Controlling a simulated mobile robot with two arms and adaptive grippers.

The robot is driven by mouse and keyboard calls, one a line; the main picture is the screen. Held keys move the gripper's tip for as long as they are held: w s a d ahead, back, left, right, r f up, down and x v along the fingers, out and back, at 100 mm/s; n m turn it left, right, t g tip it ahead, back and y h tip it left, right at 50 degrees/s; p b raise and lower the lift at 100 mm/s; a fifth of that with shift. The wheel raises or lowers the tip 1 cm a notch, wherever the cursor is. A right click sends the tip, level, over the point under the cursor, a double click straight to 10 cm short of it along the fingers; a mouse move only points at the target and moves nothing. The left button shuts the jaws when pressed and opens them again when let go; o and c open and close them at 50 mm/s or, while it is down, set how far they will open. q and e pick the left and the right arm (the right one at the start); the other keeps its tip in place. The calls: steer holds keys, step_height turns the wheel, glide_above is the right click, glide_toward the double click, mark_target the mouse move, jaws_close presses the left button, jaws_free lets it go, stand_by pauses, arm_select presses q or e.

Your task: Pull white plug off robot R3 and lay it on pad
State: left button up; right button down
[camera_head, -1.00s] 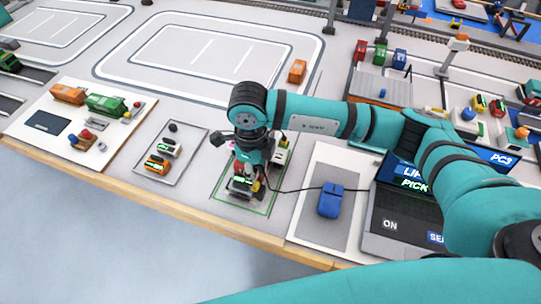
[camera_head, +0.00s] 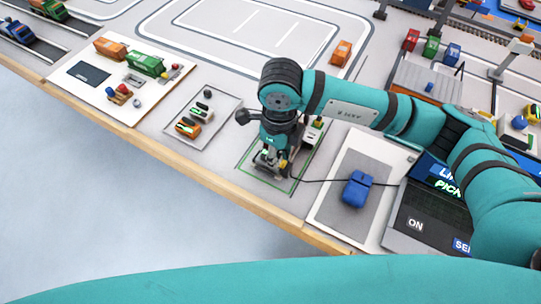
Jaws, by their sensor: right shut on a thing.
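My right gripper (camera_head: 268,165) points down over a green-outlined grey pad (camera_head: 284,188) near the table's front edge. It is shut at a small white and dark unit, low over the pad. The white plug is mostly hidden by the fingers and wrist, so its outline and whether it touches robot R3 cannot be made out. I cannot read any R3 label. My left gripper is out of view.
A grey tray (camera_head: 226,112) with small white and orange vehicles lies left of the pad. A white board (camera_head: 80,95) with green and orange trucks is farther left. A blue mouse (camera_head: 357,190), its black cable and a laptop (camera_head: 425,215) lie right.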

steer(key=w+d+b, duration=0.2)
steer(key=w+d, duration=0.1)
steer(key=d, duration=0.6)
steer(key=w+d+b, duration=0.3)
steer(key=d, duration=0.6)
steer(key=w+d+b, duration=0.3)
steer(key=d, duration=0.7)
steer(key=shift+w, duration=0.25)
steer(key=shift+b, duration=0.3)
